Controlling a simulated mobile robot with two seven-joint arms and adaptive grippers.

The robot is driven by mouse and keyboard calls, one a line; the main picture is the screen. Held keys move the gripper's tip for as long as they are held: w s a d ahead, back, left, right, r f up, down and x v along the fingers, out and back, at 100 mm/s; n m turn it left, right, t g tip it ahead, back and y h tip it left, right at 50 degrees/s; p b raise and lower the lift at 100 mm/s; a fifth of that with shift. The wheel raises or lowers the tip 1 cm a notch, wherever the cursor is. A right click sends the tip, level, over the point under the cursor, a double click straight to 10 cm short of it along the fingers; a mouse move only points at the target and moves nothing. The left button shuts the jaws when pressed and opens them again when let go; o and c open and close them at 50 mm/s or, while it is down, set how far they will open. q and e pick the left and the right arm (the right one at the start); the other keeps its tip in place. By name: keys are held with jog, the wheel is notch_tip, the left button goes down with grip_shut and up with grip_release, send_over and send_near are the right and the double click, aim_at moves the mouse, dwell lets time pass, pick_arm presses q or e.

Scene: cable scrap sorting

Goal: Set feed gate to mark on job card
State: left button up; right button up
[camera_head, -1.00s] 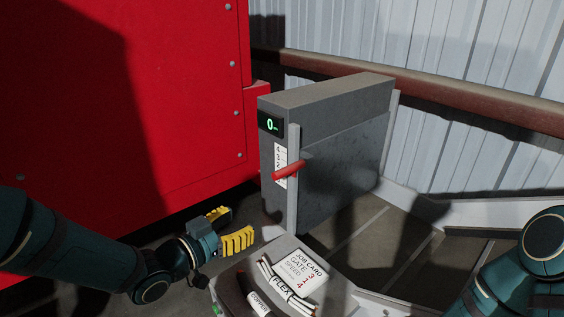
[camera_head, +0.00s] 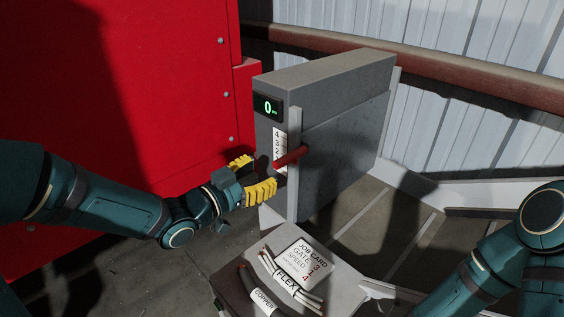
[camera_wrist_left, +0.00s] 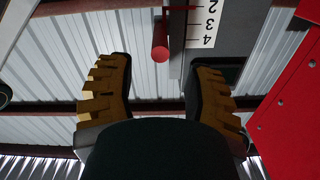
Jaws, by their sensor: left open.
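The feed gate (camera_head: 345,150) is a grey upright panel with a red handle (camera_head: 291,157) on its front edge. A white number scale (camera_head: 278,145) is beside the handle, partly hidden. The job card (camera_head: 303,258) lists gate 3 and speed 1, with a 4 below. My left gripper (camera_head: 257,176) is open with yellow fingers, just left of the handle. In the wrist view the handle is ahead, between the open fingers (camera_wrist_left: 160,90), apparently not gripped.
A green display (camera_head: 268,107) reads 0. A large red machine wall (camera_head: 130,90) stands at the left. Cables labelled FLEX (camera_head: 286,280) and COPPER (camera_head: 262,299) lie on the grey stand beside the card. My right arm shows at the lower right.

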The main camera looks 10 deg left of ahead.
aim_at(282, 158)
pick_arm(q)
jog(key=x, duration=0.7)
jog(key=shift+c, duration=0.3)
grip_shut()
